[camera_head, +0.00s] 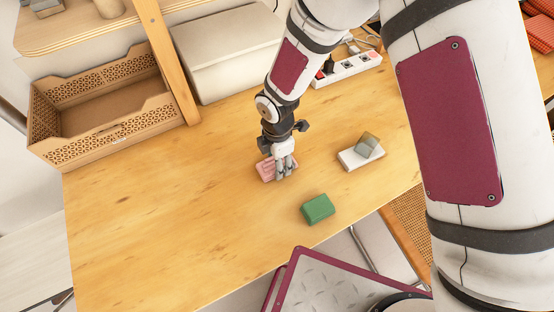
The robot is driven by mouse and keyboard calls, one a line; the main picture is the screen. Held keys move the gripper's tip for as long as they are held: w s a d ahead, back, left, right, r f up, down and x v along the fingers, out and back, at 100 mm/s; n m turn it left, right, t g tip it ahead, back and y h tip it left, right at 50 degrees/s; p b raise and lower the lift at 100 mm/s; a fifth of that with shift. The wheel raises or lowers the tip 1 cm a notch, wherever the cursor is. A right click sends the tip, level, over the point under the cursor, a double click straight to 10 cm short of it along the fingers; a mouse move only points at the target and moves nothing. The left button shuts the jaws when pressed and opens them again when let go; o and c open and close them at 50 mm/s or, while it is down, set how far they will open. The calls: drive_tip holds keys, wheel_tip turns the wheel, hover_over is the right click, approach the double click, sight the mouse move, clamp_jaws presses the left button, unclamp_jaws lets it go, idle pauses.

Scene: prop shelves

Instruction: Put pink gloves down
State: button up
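The pink gloves (265,171) show as a small pink bundle at the middle of the wooden table (190,225). My gripper (281,172) points down right at the bundle, and its grey fingers cover part of it. Pink shows on both sides of the fingers. The bundle is on the tabletop or just above it; I cannot tell which. The view is too small to show whether the fingers are closed on the gloves or only around them.
A green block (318,209) lies nearer the table's front edge. A white box (361,155) with a small olive cube (367,144) is to the right. A wooden crate (110,135), beige bin (230,50) and power strip (348,69) stand behind. The table's left part is clear.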

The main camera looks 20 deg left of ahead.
drive_tip(key=shift+f, duration=0.1)
drive_tip(key=o, duration=1.1)
wheel_tip(320, 180, up, 12)
drive_tip(key=b, duration=0.1)
